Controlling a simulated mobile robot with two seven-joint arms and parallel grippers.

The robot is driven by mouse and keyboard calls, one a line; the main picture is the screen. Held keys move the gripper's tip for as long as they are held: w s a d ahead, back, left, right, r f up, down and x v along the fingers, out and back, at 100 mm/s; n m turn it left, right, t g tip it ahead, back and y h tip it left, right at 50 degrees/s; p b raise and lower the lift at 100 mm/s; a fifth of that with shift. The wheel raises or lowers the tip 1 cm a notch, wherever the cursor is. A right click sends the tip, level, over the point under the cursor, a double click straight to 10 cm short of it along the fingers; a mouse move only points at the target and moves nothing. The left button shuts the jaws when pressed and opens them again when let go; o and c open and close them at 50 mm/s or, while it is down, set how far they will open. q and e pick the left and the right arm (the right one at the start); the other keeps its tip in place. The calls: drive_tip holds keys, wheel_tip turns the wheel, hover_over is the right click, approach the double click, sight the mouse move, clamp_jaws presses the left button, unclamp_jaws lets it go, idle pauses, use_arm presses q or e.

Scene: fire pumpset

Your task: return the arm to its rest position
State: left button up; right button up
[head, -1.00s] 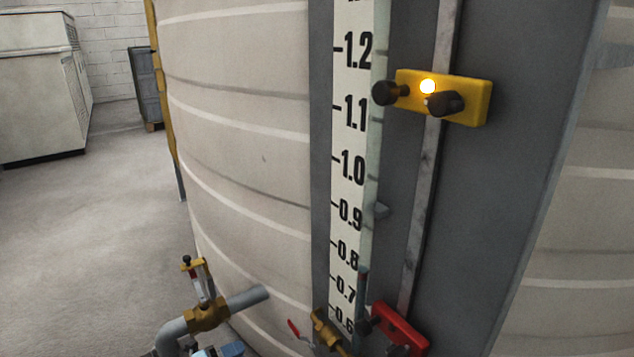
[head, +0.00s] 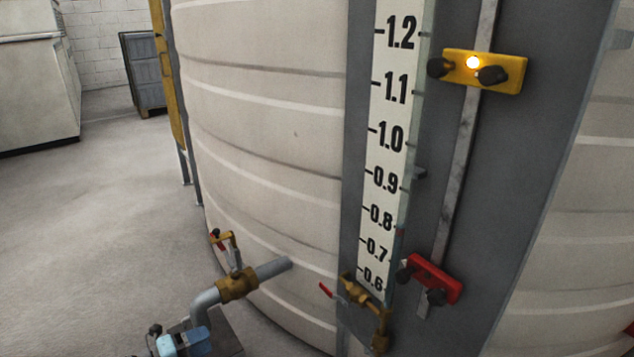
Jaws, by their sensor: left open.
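My right gripper is not in view.
The large ribbed tank (head: 260,130) fills the middle. On it are a level scale (head: 388,150), a yellow block (head: 485,72) with a lit lamp, a red block (head: 435,279) and a small brass tap (head: 362,297). Clear floor (head: 110,220) lies at left.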

use_arm(q)
drive_tip(key=s+d+r+n+t+y, duration=0.2)
drive_tip(key=s+d+r+n, duration=0.4)
drive_tip(key=s+r+n, duration=0.55)
drive_tip(key=s+d+r+n+t+y, duration=0.1)
drive_tip(key=s+d+r+n, duration=0.65)
drive_tip(key=s, duration=0.65)
wheel_tip(320, 180, up, 7)
drive_tip(key=w+d+n+t+y, duration=0.1)
drive_tip(key=w+d+n+t, duration=0.2)
drive_tip(key=n, duration=0.4)
drive_tip(key=s+a+r+g+y+p, duration=0.5)
drive_tip(key=a+r+y+p, duration=0.1)
drive_tip(key=p, duration=3.3)
drive_tip(key=shift+a+r, duration=0.8)
drive_tip(key=shift+a, duration=0.4)
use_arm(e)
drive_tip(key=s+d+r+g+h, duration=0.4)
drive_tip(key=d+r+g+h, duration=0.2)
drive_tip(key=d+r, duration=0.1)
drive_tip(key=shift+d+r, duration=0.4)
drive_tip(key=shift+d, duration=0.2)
